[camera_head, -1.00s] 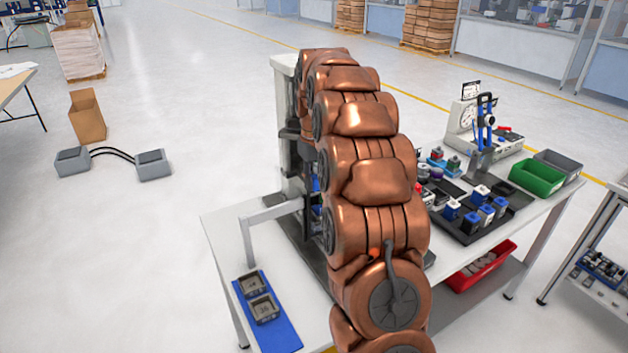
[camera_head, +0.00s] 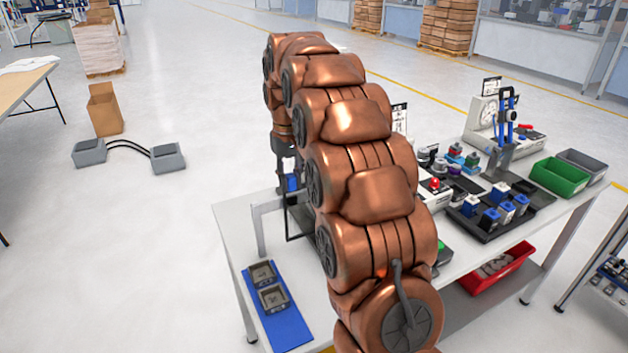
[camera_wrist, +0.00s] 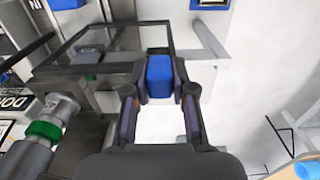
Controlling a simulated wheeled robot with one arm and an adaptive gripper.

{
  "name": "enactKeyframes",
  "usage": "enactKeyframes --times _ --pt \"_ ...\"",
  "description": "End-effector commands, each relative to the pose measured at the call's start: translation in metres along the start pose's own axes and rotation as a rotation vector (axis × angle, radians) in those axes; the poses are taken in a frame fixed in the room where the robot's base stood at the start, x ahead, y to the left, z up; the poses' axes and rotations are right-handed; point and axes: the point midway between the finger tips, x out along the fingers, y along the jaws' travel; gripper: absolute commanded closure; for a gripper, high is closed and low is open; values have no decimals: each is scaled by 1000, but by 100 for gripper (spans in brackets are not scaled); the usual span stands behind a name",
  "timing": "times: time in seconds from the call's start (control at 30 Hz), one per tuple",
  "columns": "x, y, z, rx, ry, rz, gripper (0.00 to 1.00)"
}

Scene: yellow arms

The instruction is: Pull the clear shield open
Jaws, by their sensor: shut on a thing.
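The clear shield (camera_wrist: 112,52) is a see-through panel in a dark frame; it fills the upper left of the wrist view. A blue block-shaped handle (camera_wrist: 159,78) sits at its right edge. My gripper (camera_wrist: 159,88) has its two dark fingers shut on this handle from both sides. In the head view the blue handle (camera_head: 292,184) shows just below my gripper, with a thin dark frame under it. My copper arm hides most of the shield and the machine there, so how far the shield stands open cannot be told.
The white table (camera_head: 236,222) carries a blue mat (camera_head: 290,330) with metal parts at its front left. A black tray (camera_head: 480,232) with blue-topped parts, a green bin (camera_head: 558,177) and a dial gauge (camera_head: 488,114) stand to the right.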

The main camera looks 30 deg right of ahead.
Motion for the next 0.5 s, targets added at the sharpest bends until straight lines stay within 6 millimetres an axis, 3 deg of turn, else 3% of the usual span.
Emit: enactKeyframes --times 0.2,0.5 --pt "2 -43 -1 -3 3 1 100" --pt "0 -63 -1 0 2 0 100"
